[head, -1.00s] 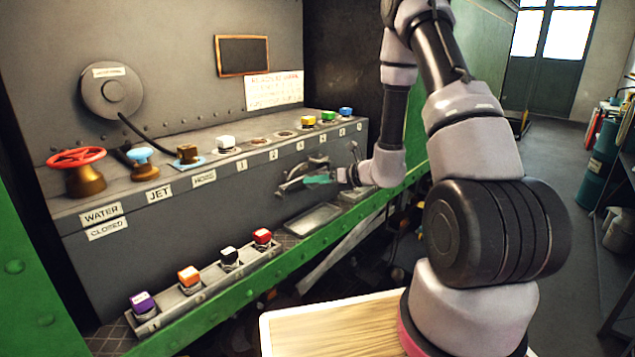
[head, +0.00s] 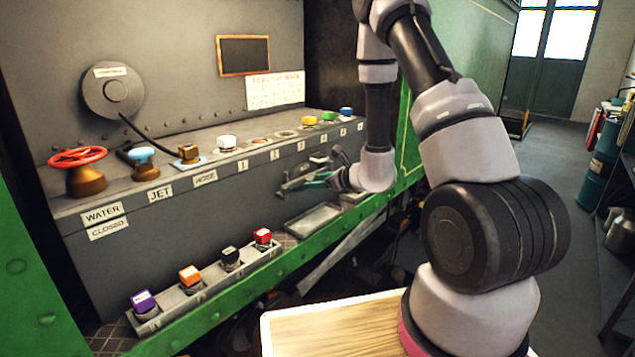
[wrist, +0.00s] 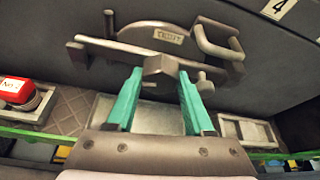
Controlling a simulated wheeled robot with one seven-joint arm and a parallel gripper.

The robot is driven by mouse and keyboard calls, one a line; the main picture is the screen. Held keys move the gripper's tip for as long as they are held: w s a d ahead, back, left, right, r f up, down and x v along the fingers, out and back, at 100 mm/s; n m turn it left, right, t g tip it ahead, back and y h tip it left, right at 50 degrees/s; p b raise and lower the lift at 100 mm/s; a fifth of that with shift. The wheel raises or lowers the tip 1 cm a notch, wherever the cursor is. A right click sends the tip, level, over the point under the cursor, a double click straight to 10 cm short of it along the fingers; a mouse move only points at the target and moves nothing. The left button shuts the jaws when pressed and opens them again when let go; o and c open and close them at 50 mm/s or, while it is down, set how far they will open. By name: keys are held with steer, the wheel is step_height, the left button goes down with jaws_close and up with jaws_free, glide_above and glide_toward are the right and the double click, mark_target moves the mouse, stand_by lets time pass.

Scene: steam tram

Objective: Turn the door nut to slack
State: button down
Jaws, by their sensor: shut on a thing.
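The door nut (wrist: 160,68) is a grey metal block at the middle of a small door with a crossbar (wrist: 110,48) in the wrist view. My gripper (wrist: 160,80) has teal fingers on both sides of the nut and is shut on it. A small plate (wrist: 168,37) with lettering too small to read sits just above the nut. A bent handle (wrist: 222,42) is to the right of it. In the head view my gripper (head: 312,181) is at the door on the grey front panel, and the nut is mostly hidden there.
A shallow metal tray (head: 313,219) lies below the door. A rack with purple, orange, black and red capped blocks (head: 262,237) stands to the left. A red valve wheel (head: 78,156) and further capped blocks sit on the ledge above. The green beam (head: 220,308) runs along the front.

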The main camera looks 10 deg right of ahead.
stand_by(0.3)
steer(key=shift+c, duration=1.4)
jaws_free()
steer(key=v, duration=0.7)
steer(key=shift+s, duration=0.2)
steer(key=shift+d, duration=0.15)
